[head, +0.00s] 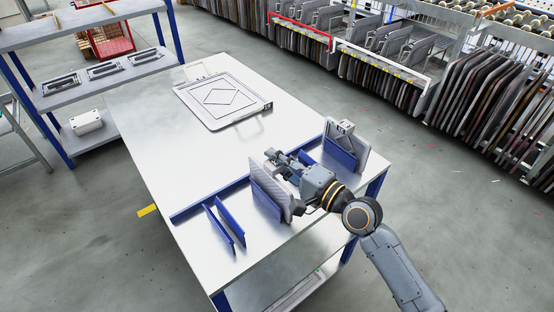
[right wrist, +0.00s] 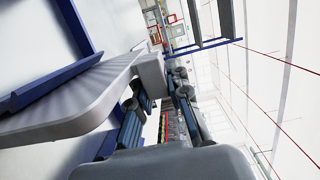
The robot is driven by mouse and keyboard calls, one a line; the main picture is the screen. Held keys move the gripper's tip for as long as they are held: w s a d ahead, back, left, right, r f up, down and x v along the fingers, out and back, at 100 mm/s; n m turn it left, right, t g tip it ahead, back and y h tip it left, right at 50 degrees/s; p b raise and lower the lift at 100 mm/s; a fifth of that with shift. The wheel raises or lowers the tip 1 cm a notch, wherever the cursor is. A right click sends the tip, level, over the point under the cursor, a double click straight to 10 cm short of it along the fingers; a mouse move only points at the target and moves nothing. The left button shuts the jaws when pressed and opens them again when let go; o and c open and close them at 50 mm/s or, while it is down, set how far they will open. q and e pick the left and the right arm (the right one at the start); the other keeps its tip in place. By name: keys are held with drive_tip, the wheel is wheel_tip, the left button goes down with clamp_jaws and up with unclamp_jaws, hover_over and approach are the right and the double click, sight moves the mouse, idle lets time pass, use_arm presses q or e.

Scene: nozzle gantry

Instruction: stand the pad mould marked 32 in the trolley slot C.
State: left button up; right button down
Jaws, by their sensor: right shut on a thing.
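My right gripper (head: 283,163) is shut on a light grey ribbed pad mould (head: 268,178) near its upper edge. The mould is upright beside a blue divider plate (head: 266,204) at the table's front; I cannot tell whether its bottom edge rests. The right wrist view shows the mould (right wrist: 75,108) reaching left from between my fingers (right wrist: 160,100). No number on it is readable. A second grey mould (head: 352,145) with a small marked tag stands at the right behind another blue divider (head: 340,153). Slot letters are not readable. My left gripper is not in view.
A flat mould with a black diamond outline (head: 222,99) lies on the metal table (head: 165,150). Two blue plates (head: 224,224) to the left hold nothing between them. A blue shelf unit (head: 85,75) stands at left; panel racks (head: 480,90) line the right.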

drive_tip(key=shift+r, duration=0.1)
drive_tip(key=c, duration=1.2)
unclamp_jaws()
drive_tip(key=shift+s, duration=0.1)
drive_tip(key=v, duration=0.8)
